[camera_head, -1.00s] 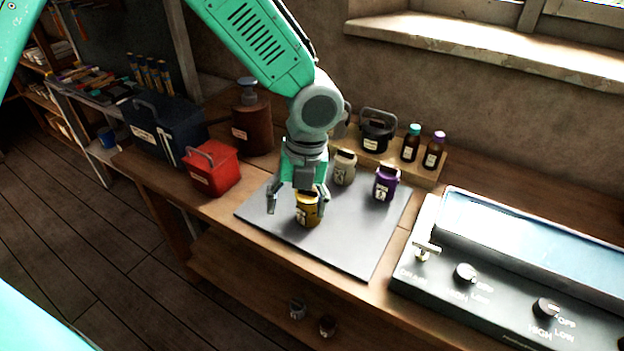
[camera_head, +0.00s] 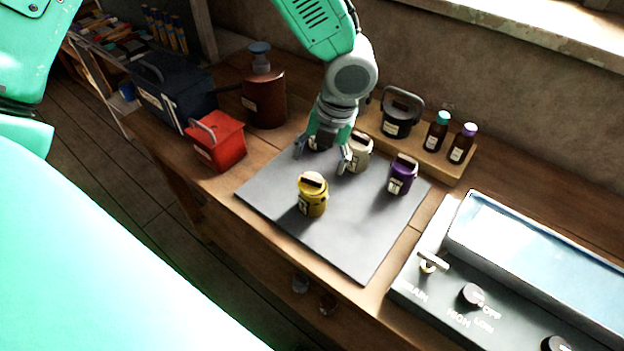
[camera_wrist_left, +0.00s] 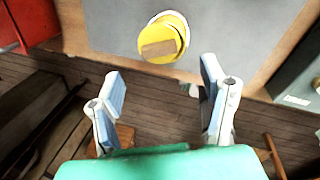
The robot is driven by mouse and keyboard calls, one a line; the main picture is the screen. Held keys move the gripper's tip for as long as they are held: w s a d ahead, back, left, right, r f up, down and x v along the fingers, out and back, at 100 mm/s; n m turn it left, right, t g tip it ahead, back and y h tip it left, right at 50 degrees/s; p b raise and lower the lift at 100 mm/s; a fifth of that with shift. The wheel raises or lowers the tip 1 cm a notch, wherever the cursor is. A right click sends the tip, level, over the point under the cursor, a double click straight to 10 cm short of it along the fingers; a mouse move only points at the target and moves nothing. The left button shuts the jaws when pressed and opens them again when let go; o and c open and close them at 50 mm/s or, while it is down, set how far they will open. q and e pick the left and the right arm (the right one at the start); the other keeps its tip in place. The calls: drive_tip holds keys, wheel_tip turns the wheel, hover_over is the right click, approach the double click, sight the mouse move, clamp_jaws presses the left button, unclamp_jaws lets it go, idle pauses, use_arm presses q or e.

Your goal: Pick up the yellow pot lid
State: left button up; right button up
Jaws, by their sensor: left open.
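The yellow pot (camera_head: 312,203) stands upright on the grey mat, with its yellow lid (camera_head: 313,182) on top, which has a light brown handle. In the left wrist view the yellow lid (camera_wrist_left: 163,38) is seen from above, beyond the fingertips. My left gripper (camera_head: 324,158) is open and empty. It is behind the yellow pot, apart from it, near the cream pot (camera_head: 358,153). Its open fingers also show in the left wrist view (camera_wrist_left: 160,85). My right gripper is not in view.
The purple pot (camera_head: 402,175) stands on the grey mat (camera_head: 345,236), right of the cream pot. A dark pot is partly hidden behind my gripper. A red box (camera_head: 216,142) is at left, bottles (camera_head: 436,131) on a wooden stand behind. The mat's front is clear.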

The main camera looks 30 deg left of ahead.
sight(313, 177)
use_arm(q)
drive_tip(key=shift+w+a+f, duration=0.1)
drive_tip(key=shift+f, duration=0.4)
drive_tip(key=shift+w+a+f, duration=0.1)
drive_tip(key=shift+f, duration=0.35)
drive_tip(key=f, duration=0.3)
drive_tip(key=shift+s+a+f+p, duration=0.3)
drive_tip(key=shift+s+f+p, duration=0.05)
drive_tip(key=shift+s+f, duration=0.05)
drive_tip(key=shift+w+a+f, duration=0.15)
drive_tip(key=shift+f, duration=0.45)
drive_tip(key=c, duration=1.3)
drive_tip(key=shift+o, duration=0.2)
drive_tip(key=shift+r, duration=0.1)
